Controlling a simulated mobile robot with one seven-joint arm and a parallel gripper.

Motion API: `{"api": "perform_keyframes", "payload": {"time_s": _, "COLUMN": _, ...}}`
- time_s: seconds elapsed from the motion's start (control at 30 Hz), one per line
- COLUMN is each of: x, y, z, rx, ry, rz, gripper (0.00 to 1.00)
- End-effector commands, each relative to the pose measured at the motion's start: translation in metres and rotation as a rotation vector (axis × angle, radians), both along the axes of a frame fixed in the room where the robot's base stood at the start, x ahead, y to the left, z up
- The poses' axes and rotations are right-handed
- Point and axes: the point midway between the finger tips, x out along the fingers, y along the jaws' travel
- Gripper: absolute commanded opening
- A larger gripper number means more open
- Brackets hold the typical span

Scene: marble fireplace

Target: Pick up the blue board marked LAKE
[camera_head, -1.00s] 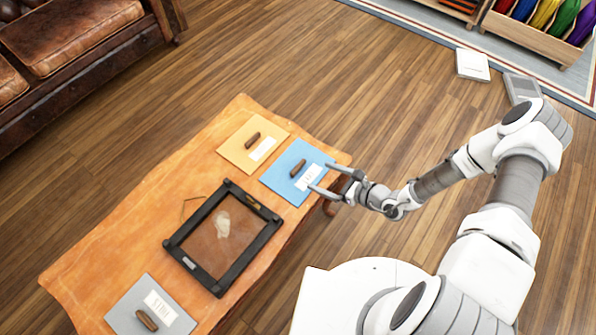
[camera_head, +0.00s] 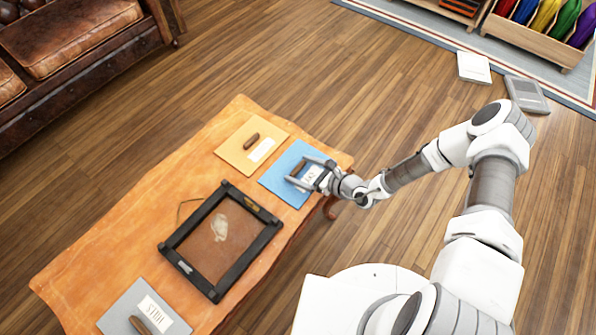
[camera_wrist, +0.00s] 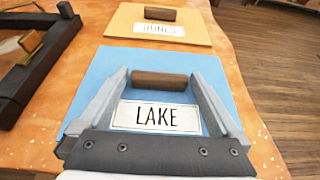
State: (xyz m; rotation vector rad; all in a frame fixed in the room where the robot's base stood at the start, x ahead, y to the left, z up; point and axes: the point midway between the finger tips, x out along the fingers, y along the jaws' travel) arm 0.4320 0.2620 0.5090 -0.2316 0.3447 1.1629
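The blue board (camera_head: 283,178) lies flat on the orange wooden table, near its right end. In the wrist view the blue board (camera_wrist: 90,82) carries a white label reading LAKE and a brown handle (camera_wrist: 160,79) beyond the label. My gripper (camera_head: 304,171) is over the board. In the wrist view my gripper (camera_wrist: 158,82) is open, with one finger at each side of the handle's ends. Gaps show between the fingers and the handle. Whether the fingertips touch the board I cannot tell.
A yellow board (camera_head: 236,151) labelled DUNES lies just beyond the blue one. A black frame (camera_head: 173,242) lies to the left, and a grey board (camera_head: 120,312) at the table's near end. The wooden table (camera_head: 110,225) has bare room on its left side.

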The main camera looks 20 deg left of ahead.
Motion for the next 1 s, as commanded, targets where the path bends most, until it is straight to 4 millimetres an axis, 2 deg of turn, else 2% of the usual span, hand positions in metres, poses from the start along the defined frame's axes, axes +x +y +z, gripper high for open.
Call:
{"api": "perform_keyframes", "payload": {"time_s": 0.03, "x": 0.0, "y": 0.0, "z": 0.0, "rx": 0.0, "ry": 0.0, "rz": 0.0, "gripper": 0.89}}
{"api": "perform_keyframes", "payload": {"time_s": 0.07, "x": 0.0, "y": 0.0, "z": 0.0, "rx": 0.0, "ry": 0.0, "rz": 0.0, "gripper": 0.84}}
{"api": "perform_keyframes", "payload": {"time_s": 0.4, "x": 0.0, "y": -0.001, "z": 0.0, "rx": 0.0, "ry": 0.0, "rz": 0.0, "gripper": 0.23}}
{"api": "perform_keyframes", "payload": {"time_s": 0.77, "x": 0.0, "y": 0.0, "z": 0.007, "rx": 0.0, "ry": 0.0, "rz": 0.0, "gripper": 0.22}}
{"api": "perform_keyframes", "payload": {"time_s": 0.87, "x": 0.0, "y": 0.0, "z": 0.017, "rx": 0.0, "ry": -0.001, "rz": 0.001, "gripper": 0.22}}
{"api": "perform_keyframes", "payload": {"time_s": 1.0, "x": 0.0, "y": 0.0, "z": 0.041, "rx": 0.0, "ry": -0.001, "rz": 0.0, "gripper": 0.22}}
